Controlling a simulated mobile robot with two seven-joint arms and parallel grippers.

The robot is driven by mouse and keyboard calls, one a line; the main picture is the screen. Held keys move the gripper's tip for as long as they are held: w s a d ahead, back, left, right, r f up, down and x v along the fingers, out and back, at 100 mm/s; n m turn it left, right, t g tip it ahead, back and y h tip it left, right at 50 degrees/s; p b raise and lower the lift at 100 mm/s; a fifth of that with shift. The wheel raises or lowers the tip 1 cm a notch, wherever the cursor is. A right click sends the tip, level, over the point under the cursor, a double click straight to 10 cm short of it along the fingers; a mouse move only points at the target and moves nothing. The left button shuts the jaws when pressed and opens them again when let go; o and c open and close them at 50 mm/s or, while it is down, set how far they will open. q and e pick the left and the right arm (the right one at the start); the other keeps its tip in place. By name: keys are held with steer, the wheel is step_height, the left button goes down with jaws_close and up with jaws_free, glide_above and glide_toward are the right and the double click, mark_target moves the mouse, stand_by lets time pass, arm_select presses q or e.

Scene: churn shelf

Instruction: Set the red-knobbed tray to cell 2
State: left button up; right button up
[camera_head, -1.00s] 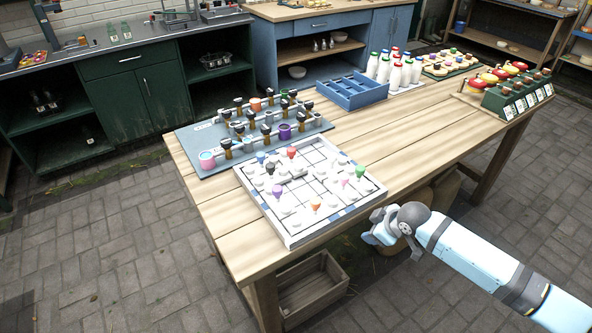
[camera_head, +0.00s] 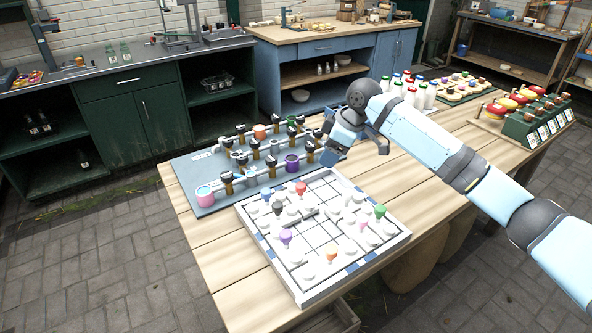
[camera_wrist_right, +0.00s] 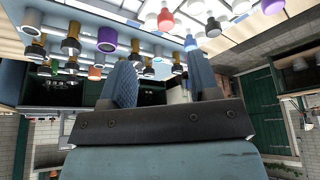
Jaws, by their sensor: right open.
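The red-knobbed tray (camera_head: 300,189) sits near the back edge of the white gridded board (camera_head: 384,246), among pieces with blue, black, purple, orange, pink and green knobs. A red knob (camera_wrist_right: 165,21) shows at the top of the right wrist view. No cell numbers can be read, so I cannot tell which is cell 2. My right gripper (camera_head: 338,150) is above the table, behind and to the right of the red knob, apart from it. In the right wrist view its two fingers (camera_wrist_right: 163,75) are spread with nothing between them. My left gripper is not in view.
A grey-blue rack (camera_head: 207,202) with upright posts and cups, one of them purple (camera_head: 292,162), stands behind the board. White bottles (camera_head: 420,97) and a green holder (camera_head: 538,125) stand farther right. Bare tabletop (camera_head: 215,262) lies left of the board.

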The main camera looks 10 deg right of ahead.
mark_target(301, 185)
steer(key=x, duration=0.3)
steer(key=a+x, duration=0.1)
steer(key=x, duration=0.3)
steer(key=a+x, duration=0.1)
steer(key=x, duration=0.3)
steer(key=shift+w+a+r+b, duration=0.1)
steer(key=shift+w+r+b, duration=0.1)
steer(key=shift+b, duration=0.1)
steer(key=shift+x, duration=0.8)
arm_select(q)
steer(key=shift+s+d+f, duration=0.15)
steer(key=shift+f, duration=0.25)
arm_select(e)
steer(key=shift+c, duration=0.5)
